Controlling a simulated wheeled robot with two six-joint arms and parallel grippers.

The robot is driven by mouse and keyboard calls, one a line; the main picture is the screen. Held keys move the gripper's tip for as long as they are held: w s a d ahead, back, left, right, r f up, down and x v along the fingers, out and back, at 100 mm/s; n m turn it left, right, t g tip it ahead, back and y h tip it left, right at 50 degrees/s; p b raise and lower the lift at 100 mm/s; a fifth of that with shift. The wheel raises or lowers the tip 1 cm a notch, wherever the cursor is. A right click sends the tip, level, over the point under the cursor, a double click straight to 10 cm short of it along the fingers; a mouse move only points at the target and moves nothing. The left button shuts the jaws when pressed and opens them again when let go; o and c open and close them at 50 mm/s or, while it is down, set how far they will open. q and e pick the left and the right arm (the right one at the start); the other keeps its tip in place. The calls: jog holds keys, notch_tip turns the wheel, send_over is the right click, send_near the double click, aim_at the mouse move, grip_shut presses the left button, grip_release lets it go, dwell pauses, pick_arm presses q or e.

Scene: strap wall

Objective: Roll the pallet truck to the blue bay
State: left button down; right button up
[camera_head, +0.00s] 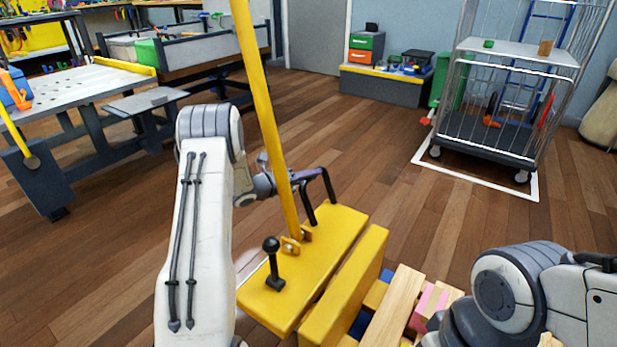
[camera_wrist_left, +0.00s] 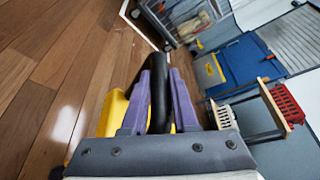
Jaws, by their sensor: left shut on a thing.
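The yellow pallet truck (camera_head: 335,228) stands in the lower middle of the head view, with a tall yellow bar (camera_head: 262,95) rising from it. A black bent handle (camera_head: 329,187) stands on its far side. My left gripper (camera_head: 302,176) is shut on this handle. In the left wrist view the purple fingers of my left gripper (camera_wrist_left: 158,88) lie on either side of the black handle (camera_wrist_left: 149,62), with yellow truck body (camera_wrist_left: 110,112) behind. My right arm shows at lower right, but its gripper is out of view. I cannot make out a blue bay.
Wooden blocks (camera_head: 395,305) lie beside the yellow body. A wire roll cage (camera_head: 490,140) stands inside a white floor outline (camera_head: 480,183) at back right. A workbench (camera_head: 75,92) is at left, a grey box (camera_head: 385,86) at the back. The wooden floor between is clear.

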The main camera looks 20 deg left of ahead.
pick_arm(q)
jog(key=shift+w+a+f, duration=0.1)
jog(key=shift+w+f, duration=0.05)
jog(key=c, duration=0.7)
grip_release()
jog(key=shift+s+a+r, duration=0.2)
jog(key=shift+s, duration=0.15)
jog(key=p+v, duration=0.4)
jog(key=v, duration=0.5)
jog(key=shift+s+f, duration=0.1)
jog(key=shift+s, duration=0.25)
jog(key=shift+a, duration=0.1)
